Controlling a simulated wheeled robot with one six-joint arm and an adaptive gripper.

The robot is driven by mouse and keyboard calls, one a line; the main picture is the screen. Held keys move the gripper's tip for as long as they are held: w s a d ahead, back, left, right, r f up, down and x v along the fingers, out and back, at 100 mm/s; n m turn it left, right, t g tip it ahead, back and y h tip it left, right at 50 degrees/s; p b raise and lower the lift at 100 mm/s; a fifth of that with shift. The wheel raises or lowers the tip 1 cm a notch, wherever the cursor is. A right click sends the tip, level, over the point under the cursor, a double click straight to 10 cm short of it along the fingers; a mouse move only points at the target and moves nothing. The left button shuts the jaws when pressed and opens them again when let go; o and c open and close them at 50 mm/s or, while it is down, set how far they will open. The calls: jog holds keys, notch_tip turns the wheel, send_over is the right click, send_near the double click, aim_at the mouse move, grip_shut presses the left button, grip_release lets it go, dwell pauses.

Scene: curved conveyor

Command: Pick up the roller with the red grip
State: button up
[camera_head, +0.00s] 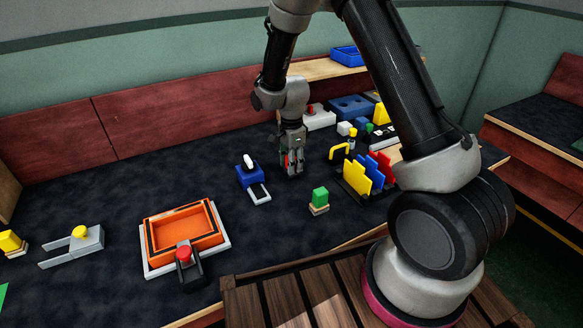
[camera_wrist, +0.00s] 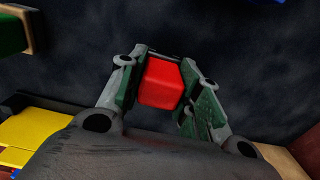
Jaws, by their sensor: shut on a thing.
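My gripper (camera_head: 291,164) points down over the dark table, to the right of a blue block with a white knob. In the wrist view my gripper (camera_wrist: 163,85) is shut on a red block-shaped grip (camera_wrist: 162,82), with a green-padded finger on each side of it. In the head view only a little red shows between the fingers. The rest of the roller is hidden, and I cannot tell whether it touches the table.
The blue block with a white knob (camera_head: 250,178) stands left of my gripper. A green block (camera_head: 320,197) and upright coloured plates (camera_head: 357,178) stand to the right. An orange tray (camera_head: 150,245) lies front left. The table's left middle is clear.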

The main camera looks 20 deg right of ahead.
notch_tip(320, 180, up, 10)
dwell(0.5)
jog(key=o, duration=0.5)
jog(key=shift+c, duration=1.1)
